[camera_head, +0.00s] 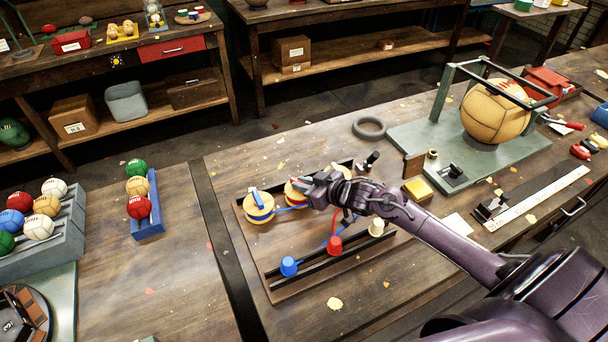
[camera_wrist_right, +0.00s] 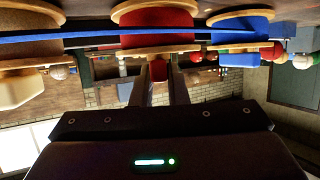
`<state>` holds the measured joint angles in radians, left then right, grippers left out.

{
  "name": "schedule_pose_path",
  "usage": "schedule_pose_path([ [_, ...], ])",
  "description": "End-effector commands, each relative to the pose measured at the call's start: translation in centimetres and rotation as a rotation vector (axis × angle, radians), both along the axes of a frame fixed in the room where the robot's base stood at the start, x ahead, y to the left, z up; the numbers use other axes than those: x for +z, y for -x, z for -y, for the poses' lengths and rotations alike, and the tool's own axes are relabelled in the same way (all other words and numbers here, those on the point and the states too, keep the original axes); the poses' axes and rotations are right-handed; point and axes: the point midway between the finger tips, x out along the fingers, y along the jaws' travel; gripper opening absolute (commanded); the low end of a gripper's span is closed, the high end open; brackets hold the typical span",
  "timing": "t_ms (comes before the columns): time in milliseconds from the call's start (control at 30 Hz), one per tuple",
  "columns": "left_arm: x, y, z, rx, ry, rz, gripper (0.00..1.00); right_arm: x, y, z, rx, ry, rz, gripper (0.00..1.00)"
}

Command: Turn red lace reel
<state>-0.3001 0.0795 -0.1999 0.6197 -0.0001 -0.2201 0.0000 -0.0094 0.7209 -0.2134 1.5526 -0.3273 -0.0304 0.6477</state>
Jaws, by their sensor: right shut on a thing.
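The red lace reel (camera_head: 292,195) has tan wooden discs and sits on the dark rack between the blue reel (camera_head: 259,208) and my right gripper's arm. My right gripper (camera_head: 306,186) reaches in from the right. In the right wrist view, which looks upside down, the red reel (camera_wrist_right: 158,38) is in the middle, and my two fingers (camera_wrist_right: 160,78) are shut on its small red handle (camera_wrist_right: 159,69). The blue reel (camera_wrist_right: 240,28) is to its right and a reel with a cream handle (camera_wrist_right: 18,90) to its left. A blue lace crosses the red reel's front. My left gripper is out of view.
A green stand holds a large leather ball (camera_head: 492,112) at the back right. Small balls sit in trays on the left. Bare tabletop lies left of the rack.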

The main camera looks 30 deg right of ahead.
Motion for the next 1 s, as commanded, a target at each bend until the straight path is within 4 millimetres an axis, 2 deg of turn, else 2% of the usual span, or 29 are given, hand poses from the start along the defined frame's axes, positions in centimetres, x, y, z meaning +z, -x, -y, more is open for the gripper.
schedule_pose_path([
  [33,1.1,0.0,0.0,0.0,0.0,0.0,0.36,0.5,0.1,-0.3,-0.041,-0.008,-0.002,0.0],
  [300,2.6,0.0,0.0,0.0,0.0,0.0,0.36,0.2,0.1,-0.5,-0.255,-0.007,-0.002,0.0],
  [600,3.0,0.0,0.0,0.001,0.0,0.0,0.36,0.1,0.1,-0.7,-0.412,-0.004,0.001,0.0],
  [1000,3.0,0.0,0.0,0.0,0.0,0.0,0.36,0.1,0.0,-0.6,-0.469,0.0,0.003,0.0],
])
